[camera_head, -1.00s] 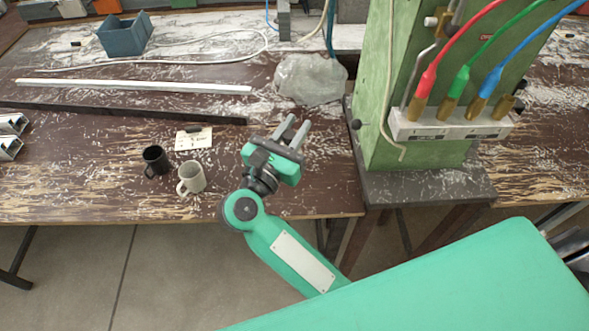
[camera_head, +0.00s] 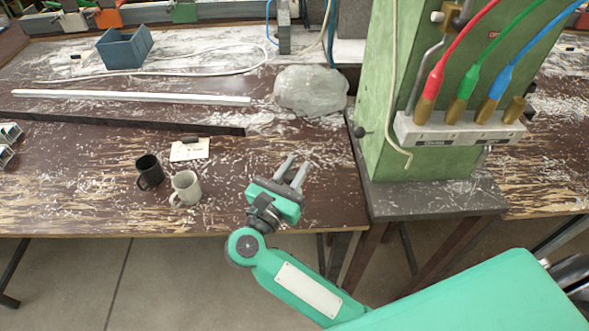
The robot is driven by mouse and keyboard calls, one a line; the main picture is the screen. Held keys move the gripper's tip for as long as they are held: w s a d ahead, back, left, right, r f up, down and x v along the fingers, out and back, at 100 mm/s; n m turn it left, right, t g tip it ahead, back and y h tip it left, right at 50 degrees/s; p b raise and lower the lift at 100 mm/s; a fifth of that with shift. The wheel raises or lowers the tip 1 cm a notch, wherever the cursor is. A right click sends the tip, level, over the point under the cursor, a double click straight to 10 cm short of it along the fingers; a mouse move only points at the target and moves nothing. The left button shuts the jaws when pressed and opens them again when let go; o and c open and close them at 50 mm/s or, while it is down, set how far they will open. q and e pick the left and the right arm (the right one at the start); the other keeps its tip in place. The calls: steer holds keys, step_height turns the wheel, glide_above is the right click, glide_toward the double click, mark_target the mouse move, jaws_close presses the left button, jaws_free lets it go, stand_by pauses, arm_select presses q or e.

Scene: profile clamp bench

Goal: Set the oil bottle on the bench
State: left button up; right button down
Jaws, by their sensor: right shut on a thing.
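My right gripper (camera_head: 299,161) is over the front right part of the brown worn bench (camera_head: 90,205), its fingers pointing away from me. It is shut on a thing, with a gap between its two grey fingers. I take the held thing to be the oil bottle, but I cannot make out its shape here; the gripper body may hide it. No bottle shows standing on the bench. My left gripper is not in view.
A black mug (camera_head: 150,172) and a pale mug (camera_head: 186,188) stand left of the gripper, near a paper note (camera_head: 190,150). A clear plastic bag (camera_head: 311,92) lies behind. A green machine (camera_head: 375,120) stands to the right. A pale bar (camera_head: 130,96) lies farther back.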

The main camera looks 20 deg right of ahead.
mark_target(287, 184)
steer(key=shift+f, duration=0.15)
steer(key=c, duration=1.2)
jaws_free()
steer(key=shift+c, duration=0.2)
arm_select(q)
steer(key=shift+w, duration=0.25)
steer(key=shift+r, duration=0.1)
arm_select(e)
steer(key=shift+r, duration=0.25)
steer(key=v, duration=0.1)
steer(key=b+v, duration=0.1)
steer(key=v, duration=0.1)
steer(key=shift+s+a+f, duration=0.1)
steer(key=shift+f, duration=0.2)
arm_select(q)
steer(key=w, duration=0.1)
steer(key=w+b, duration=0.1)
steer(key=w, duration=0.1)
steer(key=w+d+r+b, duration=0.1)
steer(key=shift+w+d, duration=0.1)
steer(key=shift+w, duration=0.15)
arm_select(e)
steer(key=r+v, duration=0.1)
steer(key=v, duration=0.7)
steer(key=shift+s+a+f, duration=0.25)
